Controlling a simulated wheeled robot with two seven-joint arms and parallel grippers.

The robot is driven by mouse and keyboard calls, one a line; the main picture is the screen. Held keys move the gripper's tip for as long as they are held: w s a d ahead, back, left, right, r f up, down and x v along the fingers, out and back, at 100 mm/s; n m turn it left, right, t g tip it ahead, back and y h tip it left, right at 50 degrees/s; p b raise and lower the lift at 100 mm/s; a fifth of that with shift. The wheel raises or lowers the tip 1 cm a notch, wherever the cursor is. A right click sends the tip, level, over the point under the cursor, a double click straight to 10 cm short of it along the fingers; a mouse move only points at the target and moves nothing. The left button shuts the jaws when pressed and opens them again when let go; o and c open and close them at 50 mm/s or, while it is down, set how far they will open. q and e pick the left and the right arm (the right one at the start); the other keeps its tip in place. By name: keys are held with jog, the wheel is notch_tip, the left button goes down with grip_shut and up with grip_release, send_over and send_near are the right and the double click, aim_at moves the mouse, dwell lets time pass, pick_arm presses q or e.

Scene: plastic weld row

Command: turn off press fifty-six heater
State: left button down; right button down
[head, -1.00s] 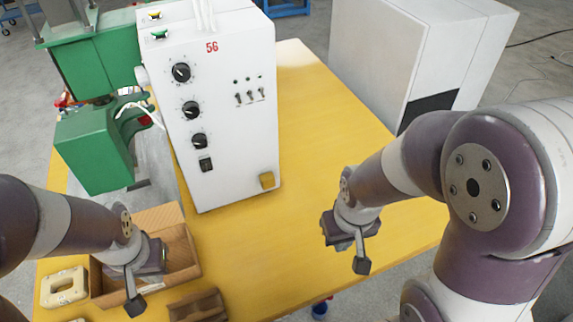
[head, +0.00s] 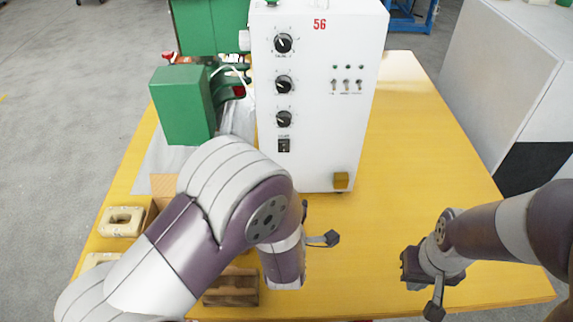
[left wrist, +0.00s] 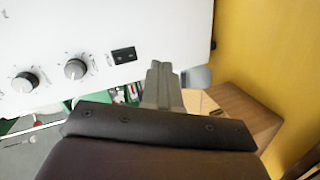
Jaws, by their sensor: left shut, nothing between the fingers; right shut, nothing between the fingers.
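The white control box (head: 310,110) marked 56 stands on the yellow table. Its front has three black knobs in a column, a black rocker switch (head: 284,145) below them, several small toggle switches (head: 346,86) at the right and a yellow block (head: 341,180) low down. In the left wrist view the rocker switch (left wrist: 124,54) lies beside two knobs, a little left of the fingertips. My left gripper (head: 331,239) is shut and empty in front of the box, apart from it as far as I can tell; its fingers (left wrist: 160,72) show closed. My right gripper (head: 434,312) is shut and empty over the table's right part.
A green press (head: 183,105) stands left of the box. A cardboard box, partly hidden by my left arm, pale moulded parts (head: 121,221) and a wooden block (head: 232,288) lie at the front left. The yellow table (head: 420,140) is clear right of the box.

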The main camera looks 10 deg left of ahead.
aim_at(286, 145)
pick_arm(q)
jog(key=s+n+t, duration=0.1)
jog(key=s+r+n+t+y, duration=0.1)
jog(key=t, duration=0.1)
jog(key=s+r+n+t+y, duration=0.1)
jog(key=n, duration=0.1)
jog(key=shift+s+t+b, duration=0.3)
jog(key=shift+s+b, duration=0.05)
jog(key=shift+s, duration=0.05)
jog(key=p+x, duration=0.2)
jog(key=x, duration=1.2)
